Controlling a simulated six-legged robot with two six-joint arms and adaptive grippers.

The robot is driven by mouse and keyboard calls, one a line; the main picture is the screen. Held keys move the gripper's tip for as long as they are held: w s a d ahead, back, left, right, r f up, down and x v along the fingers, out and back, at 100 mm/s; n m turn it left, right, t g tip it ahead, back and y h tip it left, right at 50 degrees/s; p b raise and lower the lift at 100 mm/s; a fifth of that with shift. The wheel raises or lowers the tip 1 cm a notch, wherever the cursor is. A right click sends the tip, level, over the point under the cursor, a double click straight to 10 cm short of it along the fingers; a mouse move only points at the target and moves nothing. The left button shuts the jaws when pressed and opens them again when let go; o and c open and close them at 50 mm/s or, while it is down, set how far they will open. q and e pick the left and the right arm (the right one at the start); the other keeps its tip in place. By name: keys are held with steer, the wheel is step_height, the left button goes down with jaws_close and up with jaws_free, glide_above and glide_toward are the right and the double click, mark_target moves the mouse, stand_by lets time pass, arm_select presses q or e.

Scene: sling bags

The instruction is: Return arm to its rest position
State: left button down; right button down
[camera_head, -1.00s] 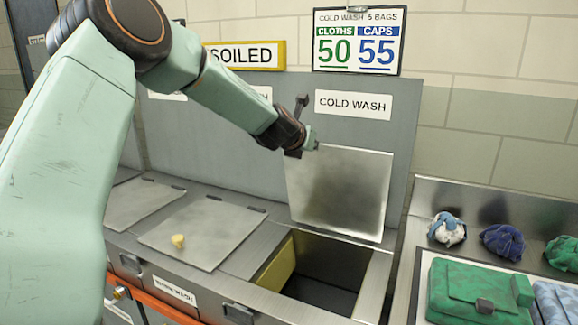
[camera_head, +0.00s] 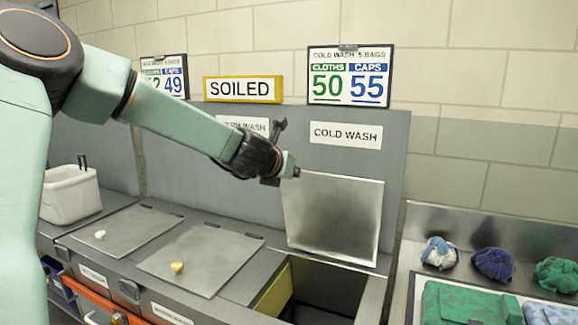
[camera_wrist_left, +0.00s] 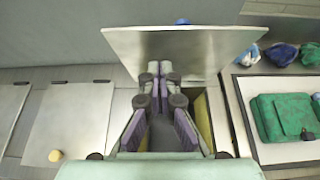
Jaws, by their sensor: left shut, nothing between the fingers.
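My left gripper (camera_head: 290,172) is near the upper left edge of the raised cold wash lid (camera_head: 335,215). In the left wrist view the left gripper (camera_wrist_left: 158,72) has its fingertips together with nothing between them, in front of the lid (camera_wrist_left: 185,50). The cold wash bin (camera_head: 335,285) below stands open, with a yellow inner wall at its left. The lid stands up, leaning against the grey back panel. My left arm reaches in from the left. My right gripper is not in view.
Two closed lids with knobs, one white (camera_head: 100,235) and one yellow (camera_head: 177,267), lie left of the open bin. A white tub (camera_head: 70,195) stands at the far left. At right, a counter holds cloth bundles (camera_head: 493,264) and a green bag (camera_head: 455,303).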

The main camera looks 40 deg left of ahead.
arm_select(q)
steer(key=shift+v, duration=1.05)
steer(key=shift+r, duration=0.1)
steer(key=s+d+f+m+g+h+b, duration=0.15)
steer(key=s+d+f+m, duration=0.3)
steer(key=f+m, duration=0.55)
steer(key=s+d+f+m+g+b, duration=0.1)
steer(key=s+d+f+m+b, duration=0.15)
steer(key=d+f+m, duration=0.6)
steer(key=s+d+f+m+g+h+b, duration=0.15)
steer(key=s+f+m, duration=0.35)
steer(key=f+m, duration=0.75)
steer(key=s+d+f+m+g+b, duration=0.3)
steer(key=s+f+g, duration=0.1)
steer(key=s+f, duration=0.8)
steer(key=s+d+f+m+g+b, duration=0.3)
steer(key=s+f, duration=0.9)
steer(key=s, duration=0.5)
steer(key=shift+s+d+m+g, duration=0.25)
steer(key=shift+d+m+g, duration=0.45)
